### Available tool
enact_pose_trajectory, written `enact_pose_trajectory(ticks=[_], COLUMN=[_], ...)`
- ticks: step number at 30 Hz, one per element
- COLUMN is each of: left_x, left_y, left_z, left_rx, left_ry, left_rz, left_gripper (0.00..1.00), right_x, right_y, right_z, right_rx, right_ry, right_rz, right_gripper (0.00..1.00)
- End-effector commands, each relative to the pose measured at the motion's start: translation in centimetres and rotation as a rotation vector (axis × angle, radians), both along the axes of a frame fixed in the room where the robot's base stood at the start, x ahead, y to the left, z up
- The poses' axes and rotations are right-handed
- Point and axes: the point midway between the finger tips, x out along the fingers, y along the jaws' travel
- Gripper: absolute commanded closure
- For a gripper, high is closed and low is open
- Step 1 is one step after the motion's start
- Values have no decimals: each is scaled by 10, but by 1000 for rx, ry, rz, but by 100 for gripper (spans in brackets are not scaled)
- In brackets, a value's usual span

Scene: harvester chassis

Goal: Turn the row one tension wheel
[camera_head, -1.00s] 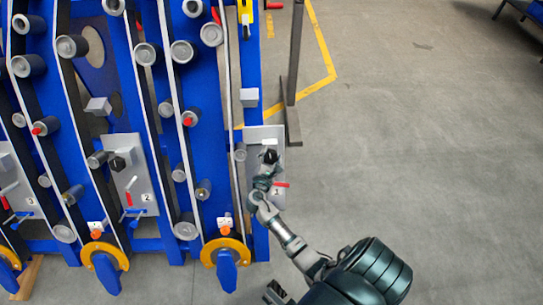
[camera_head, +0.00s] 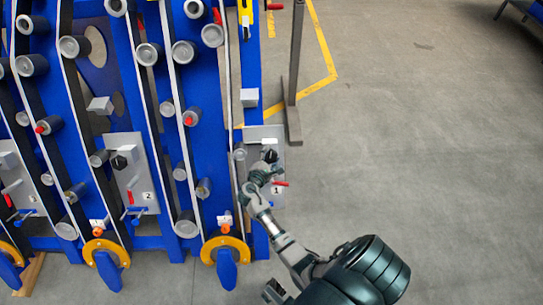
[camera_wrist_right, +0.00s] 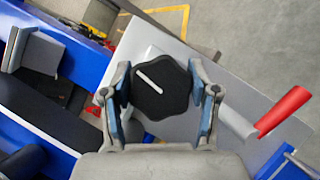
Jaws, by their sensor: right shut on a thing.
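The row one tension wheel (camera_wrist_right: 160,88) is a black lobed knob with a white line. It sits on a grey plate (camera_head: 272,140) marked 1, at the right end of the blue chassis. In the right wrist view the fingers of my right gripper (camera_wrist_right: 162,95) are shut on the knob from both sides. In the head view the gripper (camera_head: 265,168) is at the knob (camera_head: 271,156), whose lower part is hidden by it. The white line on the knob points to the upper left in the wrist view. My left gripper is not in view.
A red-handled lever (camera_wrist_right: 283,112) sticks out beside the knob; it also shows in the head view (camera_head: 281,184). Similar plates, such as the one marked 2 (camera_head: 133,170), stand further left. A dark post (camera_head: 293,90) stands behind. The floor at right is clear.

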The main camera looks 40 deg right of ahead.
Motion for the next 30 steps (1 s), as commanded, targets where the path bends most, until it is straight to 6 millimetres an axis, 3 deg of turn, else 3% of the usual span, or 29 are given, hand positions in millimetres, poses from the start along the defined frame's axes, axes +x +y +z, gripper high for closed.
enact_pose_trajectory(ticks=[1,4,5,8,20,30], left_x=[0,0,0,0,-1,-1], left_y=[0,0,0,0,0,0], left_z=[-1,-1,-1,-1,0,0], left_rx=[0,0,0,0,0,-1], left_ry=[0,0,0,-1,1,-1], left_rz=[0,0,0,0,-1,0], left_gripper=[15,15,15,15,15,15], right_x=[-2,-2,-2,-2,-3,-30], right_y=[3,3,3,3,7,68], right_z=[-9,-9,-9,-8,-1,11], right_rx=[12,12,12,11,4,8], right_ry=[13,13,13,12,4,5], right_rz=[3,3,3,2,2,4], right_gripper=[75,75,38,15,15,15])
